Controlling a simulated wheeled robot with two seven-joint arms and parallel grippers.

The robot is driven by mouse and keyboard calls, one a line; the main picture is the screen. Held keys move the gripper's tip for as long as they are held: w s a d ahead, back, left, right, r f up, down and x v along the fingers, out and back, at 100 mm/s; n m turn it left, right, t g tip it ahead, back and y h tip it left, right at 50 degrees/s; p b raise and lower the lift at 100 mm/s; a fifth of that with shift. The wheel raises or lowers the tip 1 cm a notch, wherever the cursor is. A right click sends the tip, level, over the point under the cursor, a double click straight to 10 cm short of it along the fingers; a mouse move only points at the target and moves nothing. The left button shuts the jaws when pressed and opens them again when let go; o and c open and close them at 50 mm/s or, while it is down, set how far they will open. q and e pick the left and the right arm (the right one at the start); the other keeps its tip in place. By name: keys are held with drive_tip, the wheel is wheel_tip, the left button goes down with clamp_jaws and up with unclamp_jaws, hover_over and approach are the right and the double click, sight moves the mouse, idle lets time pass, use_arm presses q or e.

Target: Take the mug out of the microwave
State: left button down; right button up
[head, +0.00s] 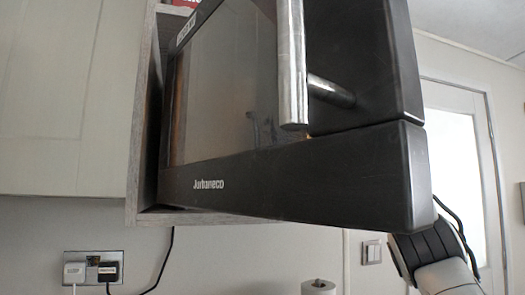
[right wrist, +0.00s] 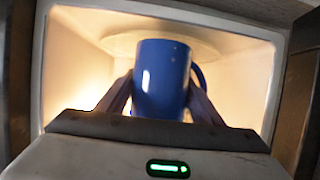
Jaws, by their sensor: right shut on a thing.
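The blue mug (right wrist: 161,78) is inside the lit microwave cavity (right wrist: 255,70) in the right wrist view. My right gripper (right wrist: 162,82) is shut on it, with one dark finger on each side of its body. Part of the mug's handle shows at its right. In the head view the black microwave door (head: 290,180) stands swung out and hides the cavity, the mug and my right gripper. Part of my right arm shows at the lower right, behind the door. My left gripper is in neither view.
A metal door handle (head: 291,65) sticks out toward the camera. The microwave sits in a wooden cabinet frame (head: 145,120) beside a pale cupboard (head: 65,100). The cavity walls close around the gripper. Below are a socket (head: 92,268) and a paper roll (head: 318,287).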

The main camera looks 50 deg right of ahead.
drive_tip(key=shift+s+a+b, duration=0.15)
drive_tip(key=shift+s+a, duration=0.15)
drive_tip(key=shift+s, duration=0.4)
drive_tip(key=shift+s+a+b, duration=0.2)
drive_tip(key=shift+s+a, duration=0.15)
drive_tip(key=shift+s, duration=0.3)
drive_tip(key=shift+s+a+b, duration=0.15)
drive_tip(key=shift+s+a, duration=0.15)
drive_tip(key=shift+s, duration=0.4)
